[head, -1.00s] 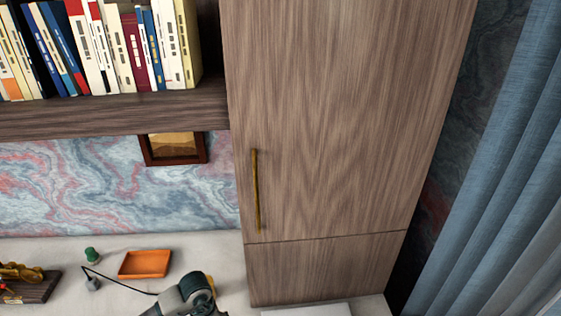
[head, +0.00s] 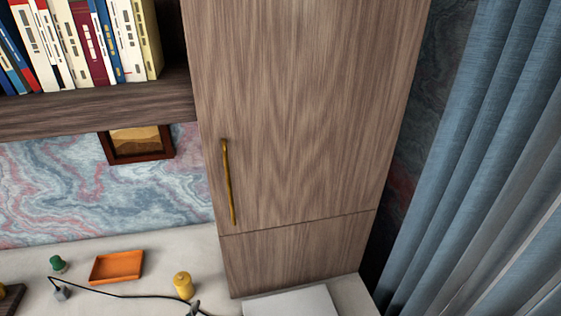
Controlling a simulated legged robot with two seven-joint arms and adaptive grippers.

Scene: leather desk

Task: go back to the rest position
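Neither of my grippers can be made out in the head view. A small grey tip (head: 194,307) shows at the bottom edge, beside the black cable; I cannot tell whether it is part of my arm or a thing on the desk. The leather desk's pale top (head: 200,245) runs along the bottom of the view.
A tall wooden cabinet (head: 300,120) with a brass handle (head: 228,182) stands shut. An orange tray (head: 117,267), a green-topped item (head: 57,264), a yellow jar (head: 183,286) and a black cable (head: 110,294) lie left of it. Books (head: 90,45) fill the shelf; blue curtains (head: 460,170) hang right.

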